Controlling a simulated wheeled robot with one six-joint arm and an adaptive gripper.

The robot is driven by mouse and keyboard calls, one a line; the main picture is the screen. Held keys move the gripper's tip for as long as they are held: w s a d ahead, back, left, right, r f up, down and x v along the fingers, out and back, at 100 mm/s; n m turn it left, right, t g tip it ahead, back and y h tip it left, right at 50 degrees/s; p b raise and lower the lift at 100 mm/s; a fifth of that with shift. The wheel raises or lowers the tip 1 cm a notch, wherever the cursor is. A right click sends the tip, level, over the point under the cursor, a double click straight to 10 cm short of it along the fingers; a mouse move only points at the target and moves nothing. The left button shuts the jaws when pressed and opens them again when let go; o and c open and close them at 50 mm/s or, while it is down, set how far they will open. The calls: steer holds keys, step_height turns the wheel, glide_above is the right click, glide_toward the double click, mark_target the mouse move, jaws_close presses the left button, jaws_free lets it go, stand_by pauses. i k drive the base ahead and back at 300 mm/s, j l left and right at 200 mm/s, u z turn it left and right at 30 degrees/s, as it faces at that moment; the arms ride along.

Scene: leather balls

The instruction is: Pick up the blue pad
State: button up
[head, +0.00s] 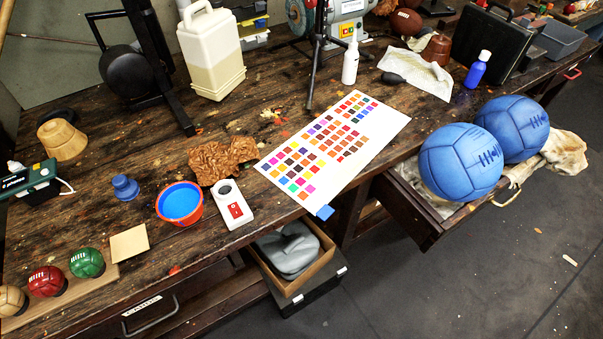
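A small flat blue square (325,212), which looks like the blue pad, lies at the front corner of the white colour chart (300,193), by the bench's front edge. It seems to touch or overlap the chart's corner; I cannot tell exactly which. My gripper is not in view.
The wooden bench (130,220) holds a bowl of blue paint (180,203), a white meter (232,205) and a crumpled brown piece (221,160). Two blue balls (461,162) rest over an open drawer at right. An open box (290,250) with grey cloth sits below the pad.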

mark_target(126, 190)
steer(key=u, duration=1.35)
